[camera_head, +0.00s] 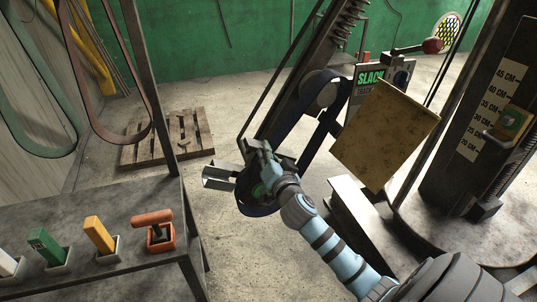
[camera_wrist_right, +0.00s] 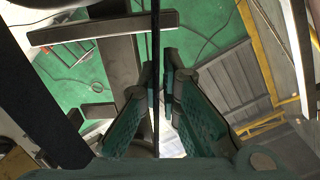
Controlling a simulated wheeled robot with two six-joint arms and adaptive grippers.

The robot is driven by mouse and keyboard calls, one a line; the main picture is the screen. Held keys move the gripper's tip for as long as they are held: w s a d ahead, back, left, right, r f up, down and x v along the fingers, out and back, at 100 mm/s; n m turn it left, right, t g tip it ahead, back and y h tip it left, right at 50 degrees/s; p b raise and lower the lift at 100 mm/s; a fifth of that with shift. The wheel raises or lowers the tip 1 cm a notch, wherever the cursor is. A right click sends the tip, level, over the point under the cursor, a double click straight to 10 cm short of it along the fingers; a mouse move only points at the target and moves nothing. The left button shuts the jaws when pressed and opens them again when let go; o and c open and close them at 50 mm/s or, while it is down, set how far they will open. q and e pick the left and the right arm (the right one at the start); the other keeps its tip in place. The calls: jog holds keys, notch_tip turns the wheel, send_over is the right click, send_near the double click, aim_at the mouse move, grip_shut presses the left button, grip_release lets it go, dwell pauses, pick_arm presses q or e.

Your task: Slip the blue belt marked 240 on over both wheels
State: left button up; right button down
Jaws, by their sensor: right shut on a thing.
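The dark blue belt (camera_head: 322,134) hangs as a long loop on the machine's slanted arm. Its top passes around the upper wheel (camera_head: 322,93). Its lower end shows beside and below the lower wheel (camera_head: 259,190), which my right gripper partly hides. I cannot tell whether the belt sits fully on either wheel. No 240 mark is readable. My right gripper (camera_head: 263,154) is at the lower wheel, shut on the belt. In the right wrist view the belt (camera_wrist_right: 155,50) runs edge-on, as a thin dark strip, between the fingers (camera_wrist_right: 160,92). My left gripper is not in view.
A SLACK sign (camera_head: 370,78) and a red-knobbed lever (camera_head: 430,46) are near the upper wheel. A yellowish panel (camera_head: 385,135) stands right of the belt. A bench (camera_head: 100,197) with coloured blocks is at left. Green (camera_head: 62,105) and brown (camera_head: 115,139) belts hang above it.

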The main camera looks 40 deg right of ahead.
jog(key=shift+b+x, duration=0.35)
jog(key=shift+x, duration=1.25)
jog(key=c, duration=1.7)
grip_release()
jog(key=shift+r, duration=0.1)
jog(key=v, duration=1.2)
